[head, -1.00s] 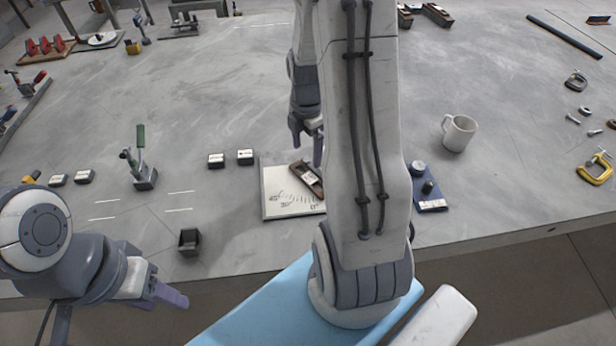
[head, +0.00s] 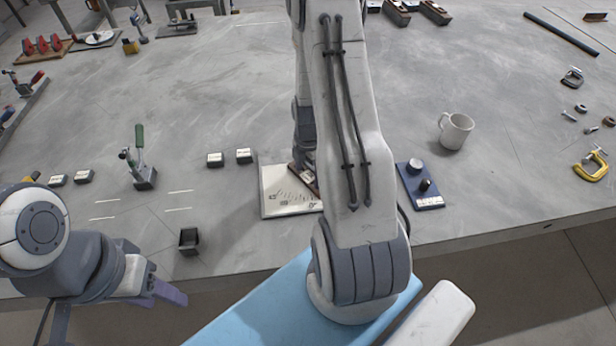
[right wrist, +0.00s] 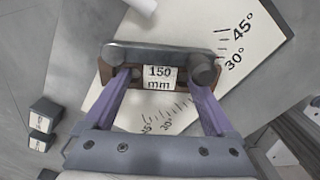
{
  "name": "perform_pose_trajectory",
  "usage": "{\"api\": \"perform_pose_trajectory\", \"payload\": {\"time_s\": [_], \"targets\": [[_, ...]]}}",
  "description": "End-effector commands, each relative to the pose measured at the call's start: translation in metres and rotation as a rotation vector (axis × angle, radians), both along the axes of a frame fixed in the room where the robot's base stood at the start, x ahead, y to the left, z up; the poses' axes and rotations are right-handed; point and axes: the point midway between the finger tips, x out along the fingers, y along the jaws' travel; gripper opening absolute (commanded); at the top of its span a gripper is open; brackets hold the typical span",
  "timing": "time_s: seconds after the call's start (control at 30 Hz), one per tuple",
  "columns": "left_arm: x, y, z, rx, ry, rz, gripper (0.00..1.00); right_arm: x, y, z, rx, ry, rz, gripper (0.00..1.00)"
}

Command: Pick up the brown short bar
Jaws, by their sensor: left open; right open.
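The brown short bar (right wrist: 104,73) carries a "150 mm" label and a grey metal strip with round ends along its far side. It lies on a white angle board (right wrist: 265,25). In the head view, a sliver of the bar (head: 311,183) shows on the board (head: 285,207); my right arm hides the rest. My right gripper (right wrist: 163,84) is open above the bar, its fingertips spread along the bar's near side, around the label. Contact cannot be told. My left gripper (head: 172,293) is open and empty at the table's front edge.
A blue block with knobs (head: 425,197) and a white mug (head: 455,130) stand right of my right arm.

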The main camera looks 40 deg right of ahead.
Motion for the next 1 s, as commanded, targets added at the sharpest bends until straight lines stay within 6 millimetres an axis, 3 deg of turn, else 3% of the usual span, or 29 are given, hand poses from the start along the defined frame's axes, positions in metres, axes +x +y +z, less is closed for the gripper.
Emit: {"api": "perform_pose_trajectory", "payload": {"time_s": [0.13,0.17,0.37,0.4,0.83,1.0], "targets": [[0.000,0.000,0.000,0.000,0.000,0.000,0.50,0.000,0.000,0.000,0.000,-0.001,0.000,0.90],[0.000,0.000,0.000,0.000,0.000,0.000,0.50,0.000,0.000,0.000,0.000,-0.001,0.000,0.82],[0.000,0.000,0.000,0.000,0.000,0.000,0.50,0.000,0.000,0.000,0.000,0.000,0.000,0.06],[0.000,0.000,0.000,0.000,0.000,0.000,0.50,0.000,0.000,0.000,0.000,0.000,0.000,0.00],[0.000,0.000,-0.002,0.000,0.000,0.000,0.50,0.002,0.001,0.003,-0.001,-0.002,0.001,0.00],[0.000,0.000,-0.006,0.000,0.000,0.000,0.50,0.004,0.003,0.017,-0.001,-0.006,0.001,0.00]]}}
